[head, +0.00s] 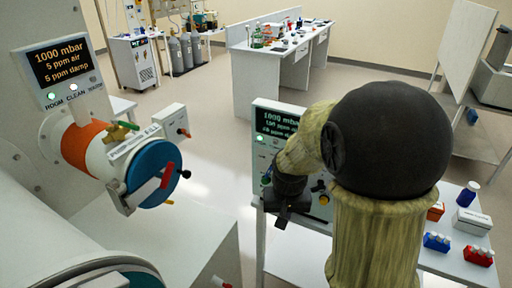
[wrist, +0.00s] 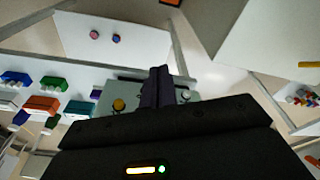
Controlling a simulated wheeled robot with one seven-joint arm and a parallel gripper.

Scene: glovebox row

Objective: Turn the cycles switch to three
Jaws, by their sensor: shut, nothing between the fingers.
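A pale control panel (head: 267,148) with a dark display stands on the white bench in the head view, partly hidden by my arm. It has a green light and a yellow knob (head: 319,186) with dark knobs near it. In the wrist view the panel (wrist: 135,92) lies around my fingers, with the yellow knob (wrist: 118,104) to their left. No cycles label or three mark is legible, so I cannot tell which control is the cycles switch. My gripper (head: 281,219) is shut and empty, low in front of the panel; its fingers (wrist: 157,85) hide part of the panel.
A glovebox port with a blue disc (head: 152,185) and red handle stands at left, with a small switch box (head: 174,122) beside it. Blue (head: 437,242) and red (head: 479,255) bottle racks and a white box (head: 472,221) stand right of my arm. Open floor lies behind.

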